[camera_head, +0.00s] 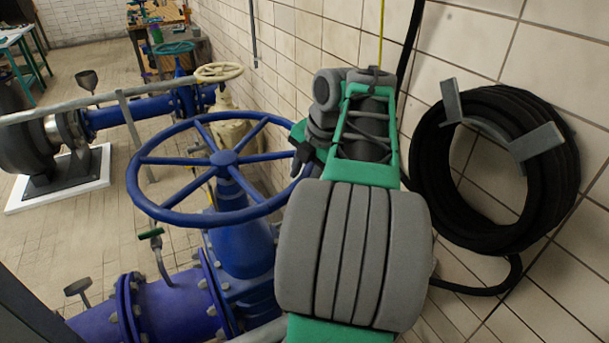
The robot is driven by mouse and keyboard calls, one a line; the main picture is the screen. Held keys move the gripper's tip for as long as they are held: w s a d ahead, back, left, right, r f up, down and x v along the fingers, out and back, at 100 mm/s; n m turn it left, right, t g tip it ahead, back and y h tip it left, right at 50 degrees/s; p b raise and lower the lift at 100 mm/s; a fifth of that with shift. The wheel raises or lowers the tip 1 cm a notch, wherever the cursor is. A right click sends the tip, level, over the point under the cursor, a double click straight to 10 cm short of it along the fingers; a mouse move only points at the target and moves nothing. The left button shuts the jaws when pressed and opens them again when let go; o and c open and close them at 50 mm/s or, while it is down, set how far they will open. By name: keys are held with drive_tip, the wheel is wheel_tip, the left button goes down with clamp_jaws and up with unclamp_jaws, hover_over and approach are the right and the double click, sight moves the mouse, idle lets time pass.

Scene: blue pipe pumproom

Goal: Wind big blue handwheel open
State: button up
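The big blue handwheel (223,158) lies roughly level on top of a blue valve body (241,240), left of the middle of the picture. It has a round rim, a central hub and several spokes. My grey and green arm comes up from the bottom right in front of it. My gripper (303,158), small and black, is at the right side of the wheel's rim, overlapping it in the view. The arm and the gripper's own body partly hide the fingers and that stretch of rim. I cannot tell whether the fingers are closed on the rim.
A black hose coil (437,180) hangs on the tiled wall close to the right of my arm. A cream handwheel (219,72) and a green handwheel (174,48) stand behind. A grey rail (90,106) crosses at left. Blue pipe (165,309) runs below the wheel.

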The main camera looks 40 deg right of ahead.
drive_tip(key=shift+s+f, duration=0.1)
clamp_jaws()
drive_tip(key=shift+f, duration=0.15)
idle(0.7)
